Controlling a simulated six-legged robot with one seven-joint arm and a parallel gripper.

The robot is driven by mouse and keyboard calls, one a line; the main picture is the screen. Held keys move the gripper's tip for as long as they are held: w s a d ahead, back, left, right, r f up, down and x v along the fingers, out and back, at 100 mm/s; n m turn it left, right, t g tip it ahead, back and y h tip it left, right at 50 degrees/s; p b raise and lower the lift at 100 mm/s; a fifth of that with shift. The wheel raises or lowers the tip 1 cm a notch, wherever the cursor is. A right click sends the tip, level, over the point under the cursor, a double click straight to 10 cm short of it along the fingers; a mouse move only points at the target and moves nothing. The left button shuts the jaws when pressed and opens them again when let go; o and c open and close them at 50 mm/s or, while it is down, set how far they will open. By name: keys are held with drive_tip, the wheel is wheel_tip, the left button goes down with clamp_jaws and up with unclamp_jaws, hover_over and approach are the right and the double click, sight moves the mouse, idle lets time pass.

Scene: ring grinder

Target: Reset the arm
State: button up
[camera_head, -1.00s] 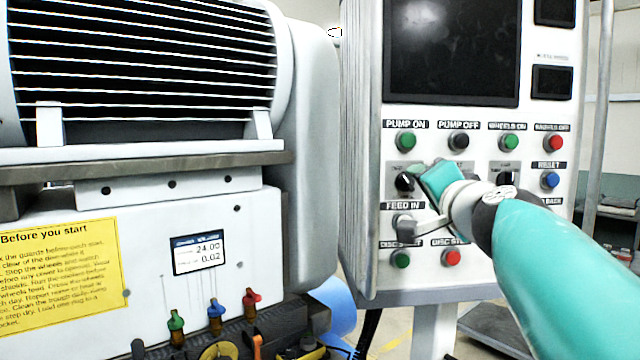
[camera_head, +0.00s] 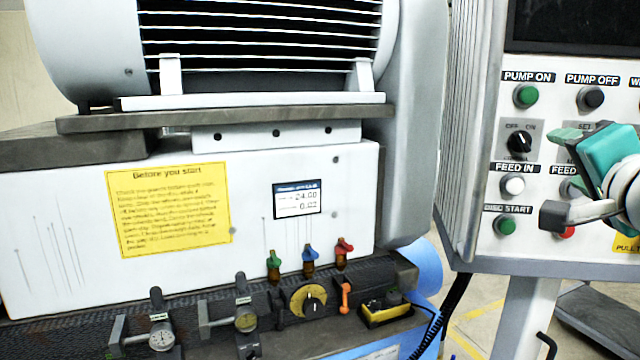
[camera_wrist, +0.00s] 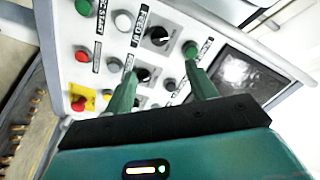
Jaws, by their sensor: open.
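My gripper (camera_head: 556,172) is at the right edge in the head view, in front of the control panel (camera_head: 490,245). Its two fingers are apart with nothing between them. In the wrist view my gripper (camera_wrist: 163,88) shows two green fingers spread over the panel (camera_wrist: 70,48), with knobs and buttons behind them. I cannot tell from these views how far the fingertips are from the panel face. Part of the panel is hidden by my gripper and arm.
The grinder (camera_head: 60,230) fills the left and middle, with a yellow notice (camera_head: 168,208) and a small display (camera_head: 297,199). Floor shows below the panel.

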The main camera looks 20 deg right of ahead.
drive_tip(key=w+a+f+n+g+y, duration=0.2)
drive_tip(key=w+a+f+n+y, duration=0.2)
drive_tip(key=a+f, duration=0.4)
drive_tip(key=w+a+f+n+g+y, duration=0.1)
drive_tip(key=w+a+f+n+y, duration=0.3)
drive_tip(key=a+f, duration=0.45)
drive_tip(key=s+a+f+n+g, duration=0.3)
drive_tip(key=a+f+n, duration=0.1)
drive_tip(key=f, duration=0.5)
drive_tip(key=s+a+f+n+g, duration=0.4)
drive_tip(key=a+f, duration=0.3)
drive_tip(key=f, duration=0.3)
drive_tip(key=shift+s+a+f, duration=0.15)
drive_tip(key=shift+a+f, duration=0.05)
drive_tip(key=shift+c, duration=0.5)
drive_tip(key=c, duration=0.3)
drive_tip(key=shift+c, duration=0.2)
drive_tip(key=shift+a+n, duration=0.15)
drive_tip(key=shift+n, duration=0.15)
